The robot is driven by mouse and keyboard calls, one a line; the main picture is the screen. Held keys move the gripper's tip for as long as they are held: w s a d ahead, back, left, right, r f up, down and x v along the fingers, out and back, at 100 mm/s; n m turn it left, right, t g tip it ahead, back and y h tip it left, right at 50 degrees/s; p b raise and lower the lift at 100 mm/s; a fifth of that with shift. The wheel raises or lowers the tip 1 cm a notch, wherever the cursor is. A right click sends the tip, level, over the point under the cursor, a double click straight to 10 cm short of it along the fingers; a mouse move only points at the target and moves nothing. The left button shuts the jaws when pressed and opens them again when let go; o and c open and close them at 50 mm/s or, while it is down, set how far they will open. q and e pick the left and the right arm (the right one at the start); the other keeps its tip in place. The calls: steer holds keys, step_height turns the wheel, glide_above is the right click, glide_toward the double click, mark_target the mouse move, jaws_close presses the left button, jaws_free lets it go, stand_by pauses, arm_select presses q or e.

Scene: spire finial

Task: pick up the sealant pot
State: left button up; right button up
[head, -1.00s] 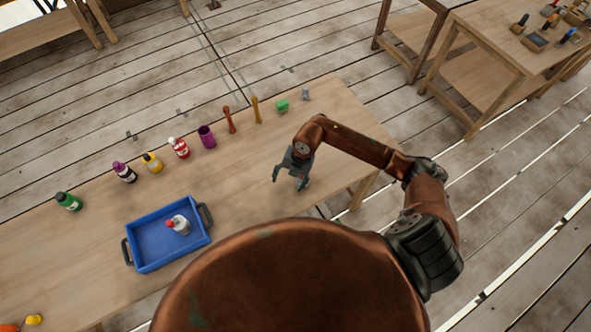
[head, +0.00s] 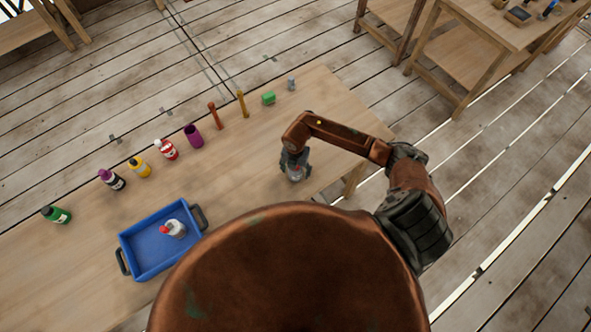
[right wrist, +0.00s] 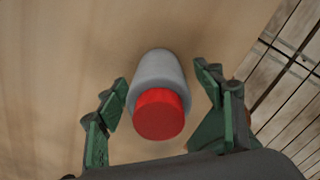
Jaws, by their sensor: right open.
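A grey pot with a red lid (right wrist: 159,92), which seems to be the sealant pot, is on the wooden table between the fingers of my right gripper (right wrist: 163,105) in the right wrist view. The green fingers are open, one on each side of it, with a gap to each. In the head view my right gripper (head: 295,172) is low over the table's right part, and the pot is mostly hidden under it. My left gripper is not in view.
A blue tray (head: 124,237) holding a white bottle with a red cap (head: 173,228) is left of my right gripper. The table between is clear.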

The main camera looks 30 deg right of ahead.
steer(key=shift+f, duration=0.15)
steer(key=c, duration=0.4)
steer(key=shift+c, duration=1.4)
steer(key=c, duration=0.6)
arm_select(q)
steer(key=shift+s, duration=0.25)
arm_select(e)
steer(key=shift+c, duration=0.3)
